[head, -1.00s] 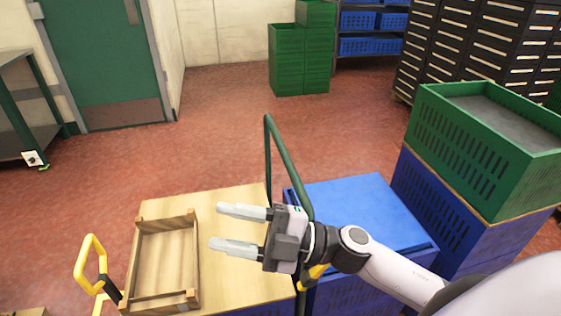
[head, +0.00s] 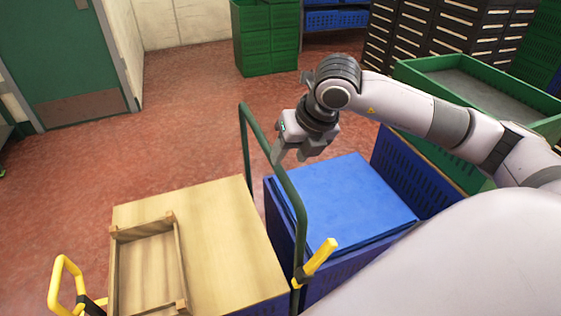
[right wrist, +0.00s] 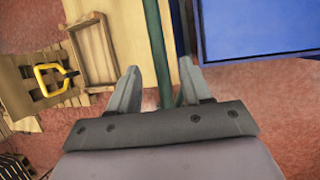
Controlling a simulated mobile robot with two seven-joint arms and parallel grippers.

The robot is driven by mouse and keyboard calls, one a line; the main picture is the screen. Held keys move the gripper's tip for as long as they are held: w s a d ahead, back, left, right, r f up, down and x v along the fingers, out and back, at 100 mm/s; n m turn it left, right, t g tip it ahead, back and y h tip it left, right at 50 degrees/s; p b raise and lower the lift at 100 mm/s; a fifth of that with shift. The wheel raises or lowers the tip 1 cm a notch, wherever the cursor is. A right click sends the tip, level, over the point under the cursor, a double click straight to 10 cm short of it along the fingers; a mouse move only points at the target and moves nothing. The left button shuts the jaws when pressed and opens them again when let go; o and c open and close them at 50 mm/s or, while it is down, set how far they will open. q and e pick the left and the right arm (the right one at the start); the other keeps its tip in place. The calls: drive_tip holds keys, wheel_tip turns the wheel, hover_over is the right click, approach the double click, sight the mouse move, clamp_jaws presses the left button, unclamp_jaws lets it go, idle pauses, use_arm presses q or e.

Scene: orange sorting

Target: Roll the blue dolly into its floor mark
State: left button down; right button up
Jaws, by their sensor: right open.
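A green tubular push handle (head: 275,160) stands upright between a wooden board (head: 215,225) and a blue lidded crate (head: 350,200). Whether these stand on the blue dolly cannot be told, as its deck is hidden. My right gripper (head: 288,150) points down by the top bar of the handle. In the right wrist view my right gripper (right wrist: 158,82) is open, and the green handle (right wrist: 155,45) runs between its fingers; contact cannot be told. No floor mark shows. My left gripper is out of view.
A wooden tray (head: 148,262) lies on the board. A yellow loop handle (head: 62,280) stands at lower left, and a yellow grip (head: 318,258) by the green handle. Green crates (head: 268,38) stand behind; a large green crate (head: 440,68) is at right. Red floor (head: 180,135) is open beyond.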

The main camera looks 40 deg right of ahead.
sight(281, 168)
drive_tip(key=x, duration=0.5)
drive_tip(key=shift+a, duration=0.1)
clamp_jaws()
